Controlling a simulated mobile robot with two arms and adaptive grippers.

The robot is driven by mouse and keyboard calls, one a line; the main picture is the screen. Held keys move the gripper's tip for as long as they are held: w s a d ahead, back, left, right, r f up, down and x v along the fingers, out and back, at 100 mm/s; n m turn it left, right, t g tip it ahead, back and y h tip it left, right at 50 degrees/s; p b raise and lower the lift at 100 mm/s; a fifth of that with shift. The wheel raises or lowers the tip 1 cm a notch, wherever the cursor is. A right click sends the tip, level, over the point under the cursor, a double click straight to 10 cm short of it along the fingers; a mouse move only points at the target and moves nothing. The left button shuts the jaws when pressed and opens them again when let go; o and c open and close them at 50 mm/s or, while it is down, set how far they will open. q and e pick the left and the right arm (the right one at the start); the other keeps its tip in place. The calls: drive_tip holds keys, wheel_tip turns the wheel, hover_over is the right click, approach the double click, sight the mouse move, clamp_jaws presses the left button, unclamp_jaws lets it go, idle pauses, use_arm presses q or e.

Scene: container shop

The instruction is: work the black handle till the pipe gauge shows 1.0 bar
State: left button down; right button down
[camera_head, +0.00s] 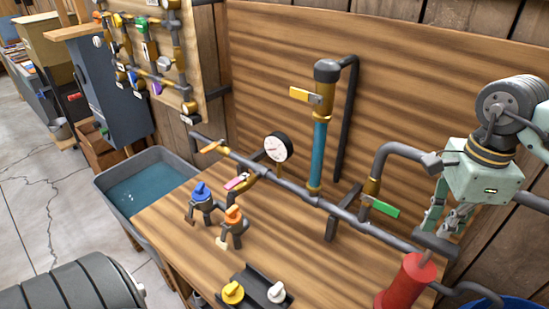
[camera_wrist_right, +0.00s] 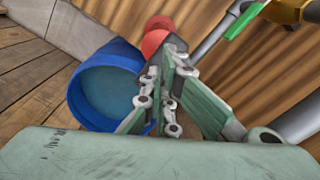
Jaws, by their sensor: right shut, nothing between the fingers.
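The pipe gauge (camera_head: 277,147) is a white dial with a black rim on the grey pipe. Its reading is too small to tell. A red pump cylinder (camera_head: 405,282) stands upright at the lower right. A dark bar (camera_head: 435,244), seemingly the black handle, lies crosswise above its top. My right gripper (camera_head: 443,226) is shut and empty, pointing down just above or beside this bar. I cannot tell whether they touch. In the right wrist view the shut fingers (camera_wrist_right: 174,55) overlap red pump parts (camera_wrist_right: 157,40); the handle is not clear there. My left gripper is not in view.
A blue bucket (camera_wrist_right: 108,88) stands beside the pump. Green (camera_head: 385,208), pink (camera_head: 237,181) and yellow (camera_head: 305,96) valve levers sit on the pipework. A water tub (camera_head: 150,165) is at left.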

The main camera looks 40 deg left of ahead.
sight(437, 240)
drive_tip(key=shift+f, duration=0.1)
drive_tip(key=shift+f+b, duration=2.4)
drive_tip(key=shift+f, duration=0.8)
drive_tip(key=shift+r+p, duration=1.85)
drive_tip(key=shift+r, duration=1.4)
drive_tip(key=shift+f, duration=0.1)
drive_tip(key=shift+f+b, duration=2.35)
drive_tip(key=shift+f, duration=0.9)
drive_tip(key=shift+r+p, duration=2.05)
drive_tip(key=shift+r, duration=1.25)
